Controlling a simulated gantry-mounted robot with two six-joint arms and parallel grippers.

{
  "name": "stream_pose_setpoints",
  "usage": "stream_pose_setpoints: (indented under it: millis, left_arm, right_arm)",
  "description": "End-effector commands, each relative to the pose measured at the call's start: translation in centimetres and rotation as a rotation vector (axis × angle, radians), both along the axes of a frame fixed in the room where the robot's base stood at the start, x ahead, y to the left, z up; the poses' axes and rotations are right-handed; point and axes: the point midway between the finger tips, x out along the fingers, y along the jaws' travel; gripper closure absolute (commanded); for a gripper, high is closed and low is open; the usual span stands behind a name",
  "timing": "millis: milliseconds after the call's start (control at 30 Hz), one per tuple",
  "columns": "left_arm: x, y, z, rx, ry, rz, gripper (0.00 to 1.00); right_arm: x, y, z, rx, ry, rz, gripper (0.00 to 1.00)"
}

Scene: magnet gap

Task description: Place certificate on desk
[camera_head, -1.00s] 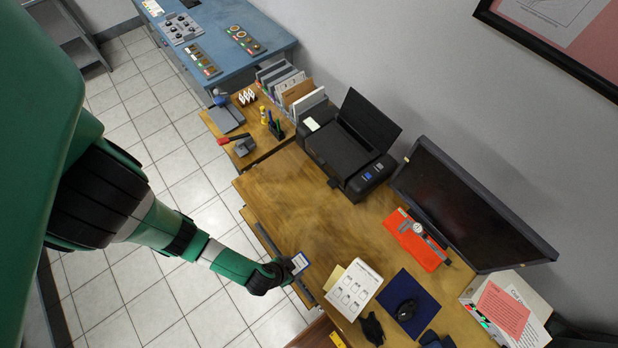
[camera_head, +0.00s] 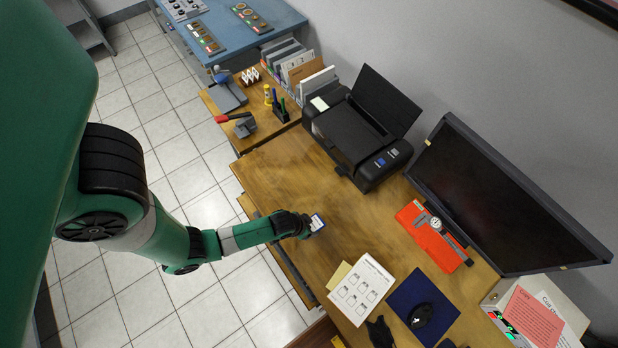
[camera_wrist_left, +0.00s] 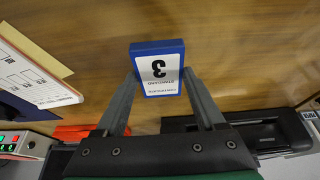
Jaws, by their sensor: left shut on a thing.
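The certificate (camera_head: 317,223) is a small blue-edged block with a white face. In the left wrist view the certificate (camera_wrist_left: 159,70) shows a "3" upside down, and it sits between my two fingertips. My left gripper (camera_head: 306,225) is shut on it, over the near left part of the wooden desk (camera_head: 285,185). The gripper also shows in the left wrist view (camera_wrist_left: 160,88). Whether the certificate touches the desk top I cannot tell. My right gripper is not in view.
A black printer (camera_head: 358,140) stands behind the gripper. White paper sheets (camera_head: 361,289), a blue mouse pad (camera_head: 445,305) with a black mouse (camera_head: 421,315), an orange case (camera_head: 428,240) and a monitor (camera_head: 500,200) stand to the right. The desk between gripper and printer is clear.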

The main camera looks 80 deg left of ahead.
Motion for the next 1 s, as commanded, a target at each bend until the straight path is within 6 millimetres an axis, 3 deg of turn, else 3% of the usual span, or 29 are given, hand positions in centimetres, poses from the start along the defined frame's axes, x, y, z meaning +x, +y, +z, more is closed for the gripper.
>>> stream_pose_setpoints:
  millis: [233, 633, 667, 800, 1000]
  left_arm:
    - [0.2, 0.4, -3.5, 0.000, 0.001, 0.000, 0.83]
    - [0.2, 0.4, -4.0, 0.000, 0.000, 0.000, 0.83]
    - [0.2, 0.4, -3.9, 0.000, 0.000, 0.000, 0.23]
    - [0.2, 0.4, -3.8, 0.001, 0.000, 0.000, 0.00]
    - [0.2, 0.4, -3.8, 0.001, 0.000, 0.000, 0.00]
  right_arm:
    - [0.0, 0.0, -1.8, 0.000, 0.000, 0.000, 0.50]
    - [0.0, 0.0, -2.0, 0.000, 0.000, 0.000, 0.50]
    - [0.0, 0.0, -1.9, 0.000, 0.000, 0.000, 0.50]
    - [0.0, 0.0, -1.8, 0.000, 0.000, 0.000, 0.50]
    - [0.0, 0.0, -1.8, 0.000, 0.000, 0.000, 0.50]
